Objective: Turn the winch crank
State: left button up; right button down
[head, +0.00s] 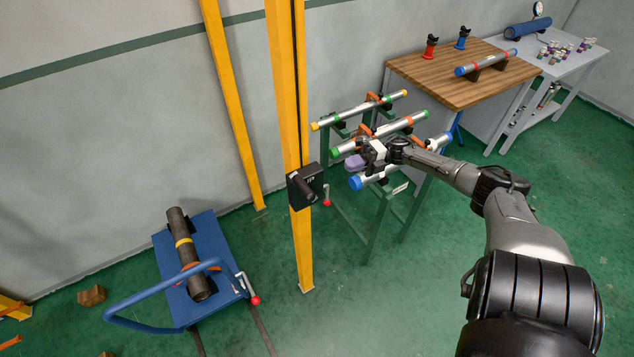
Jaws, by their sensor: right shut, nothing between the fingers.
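A black winch box (305,187) is fixed to the yellow post (291,120) in the middle of the head view. A short grey crank with a red knob (327,202) hangs just right of the box, its arm pointing down. My right gripper (360,160) is up and to the right of the crank, apart from it, over the pipe rack. It is shut and empty. Its fingertips are small and partly hard to make out here. My left gripper is not in view.
A green rack (375,225) holds several capped pipes under and behind my right gripper. A blue cart (218,255) carries a dark pipe (183,246) at lower left. A wooden-topped table (440,84) stands at the back right.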

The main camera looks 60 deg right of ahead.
jog(key=s+n+g+y, duration=0.1)
jog(key=s, duration=0.1)
jog(key=p, duration=0.5)
send_near(312, 198)
jog(key=w+a, duration=0.3)
jog(key=w, duration=0.4)
jog(key=shift+f+n, duration=0.15)
jog(key=shift+n, duration=0.15)
jog(key=shift+a+g, duration=0.1)
jog(key=shift+g, duration=0.2)
